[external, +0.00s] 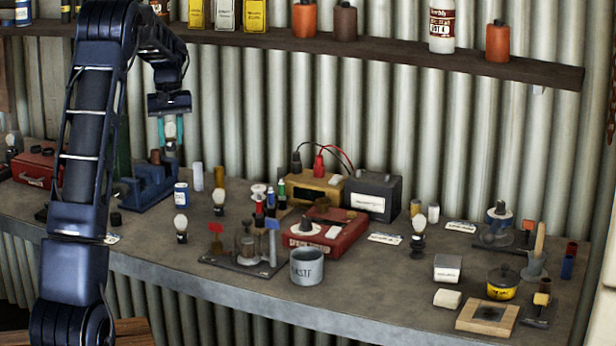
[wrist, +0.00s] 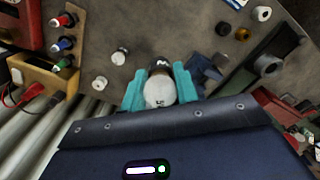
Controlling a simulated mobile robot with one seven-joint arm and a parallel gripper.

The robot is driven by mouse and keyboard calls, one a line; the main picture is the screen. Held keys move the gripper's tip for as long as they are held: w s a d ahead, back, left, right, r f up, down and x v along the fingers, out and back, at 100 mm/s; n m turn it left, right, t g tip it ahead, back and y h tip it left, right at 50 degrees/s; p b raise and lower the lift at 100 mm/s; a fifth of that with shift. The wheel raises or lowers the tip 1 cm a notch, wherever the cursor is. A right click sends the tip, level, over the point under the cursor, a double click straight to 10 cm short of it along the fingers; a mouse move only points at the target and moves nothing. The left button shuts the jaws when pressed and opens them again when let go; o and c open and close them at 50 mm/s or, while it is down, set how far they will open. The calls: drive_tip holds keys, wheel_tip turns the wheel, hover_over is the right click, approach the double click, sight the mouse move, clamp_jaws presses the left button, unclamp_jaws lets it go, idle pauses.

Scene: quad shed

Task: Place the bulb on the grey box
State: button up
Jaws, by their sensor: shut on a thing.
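My gripper (external: 170,131) is up above the left part of the bench, near the blue vise (external: 150,185). Its teal fingers are shut on a white bulb (wrist: 160,91) with a dark base, seen end-on between them in the wrist view. A dark grey box (external: 384,190) with a white label stands at the back of the bench, well to the right of my gripper. I cannot tell which is meant.
Other bulbs stand on the bench, one in front of the vise (external: 181,224). A tan box (external: 318,190) with red and black leads adjoins the dark grey box. A red case (external: 335,240) and a waste cup (external: 307,267) are in front. A shelf (external: 400,50) runs above.

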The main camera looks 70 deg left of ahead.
drive_tip(key=w+d+r+m, duration=0.1)
drive_tip(key=w+d, duration=0.3)
drive_tip(key=w, duration=0.5)
drive_tip(key=w+d+m, duration=0.1)
drive_tip(key=w+d, duration=0.3)
drive_tip(key=w, duration=0.5)
wheel_tip(320, 180, up, 3)
drive_tip(key=m, duration=0.4)
hover_over(449, 260)
wheel_tip(449, 260, down, 19)
drive_tip(key=shift+f, duration=0.1)
drive_tip(key=o, duration=0.8)
drive_tip(key=shift+c, duration=0.2)
drive_tip(key=shift+o, duration=1.1)
